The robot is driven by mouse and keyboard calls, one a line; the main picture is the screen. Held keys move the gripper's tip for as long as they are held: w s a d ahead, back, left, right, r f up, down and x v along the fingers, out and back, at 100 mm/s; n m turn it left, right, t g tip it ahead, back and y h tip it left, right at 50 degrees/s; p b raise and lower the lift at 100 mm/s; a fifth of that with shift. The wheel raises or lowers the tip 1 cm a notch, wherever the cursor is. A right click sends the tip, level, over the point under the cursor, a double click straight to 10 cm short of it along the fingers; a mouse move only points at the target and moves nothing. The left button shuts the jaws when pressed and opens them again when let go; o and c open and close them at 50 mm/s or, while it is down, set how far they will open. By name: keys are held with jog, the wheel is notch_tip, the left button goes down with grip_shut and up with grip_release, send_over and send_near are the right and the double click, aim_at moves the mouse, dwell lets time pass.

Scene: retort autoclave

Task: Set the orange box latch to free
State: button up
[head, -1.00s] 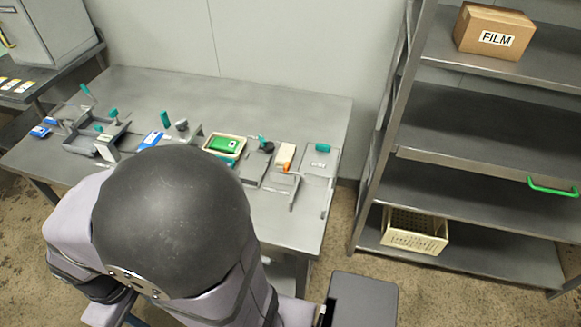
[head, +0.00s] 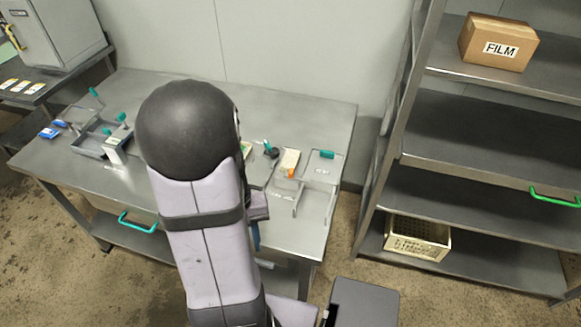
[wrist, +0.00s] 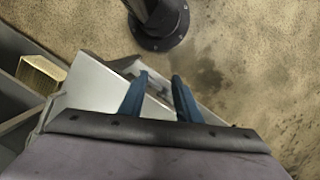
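A small orange part (head: 291,173), which looks like the orange latch, sits at the front edge of a pale cream block (head: 289,160) on the right side of the table. It is too small for me to tell its setting. My gripper (wrist: 159,90) shows in the wrist view with two blue fingers apart and nothing between them. It points down past a grey edge toward the floor. In the head view my arm hides most of it; a bit of blue shows below the table's front edge, apart from the orange part. The latch is not in the wrist view.
The metal table (head: 300,110) carries grey fixtures with teal handles (head: 327,154); my arm covers its middle. A shelf rack on the right holds a FILM carton (head: 498,42) and a cream crate (head: 418,237). A teal drawer handle (head: 138,222) is at the table's front.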

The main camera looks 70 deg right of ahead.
jog(key=s+d+m+h, duration=0.25)
jog(key=s+d, duration=0.25)
jog(key=d, duration=0.7)
jog(key=m+t+h, duration=0.1)
jog(key=m+h, duration=0.2)
jog(key=h, duration=0.1)
send_near(291, 170)
jog(key=shift+d+f+y, duration=0.25)
jog(key=shift+d+f, duration=0.05)
jog(key=shift+f, duration=0.1)
jog(key=shift+p+x, duration=1.05)
jog(key=shift+x, duration=2.5)
grip_shut()
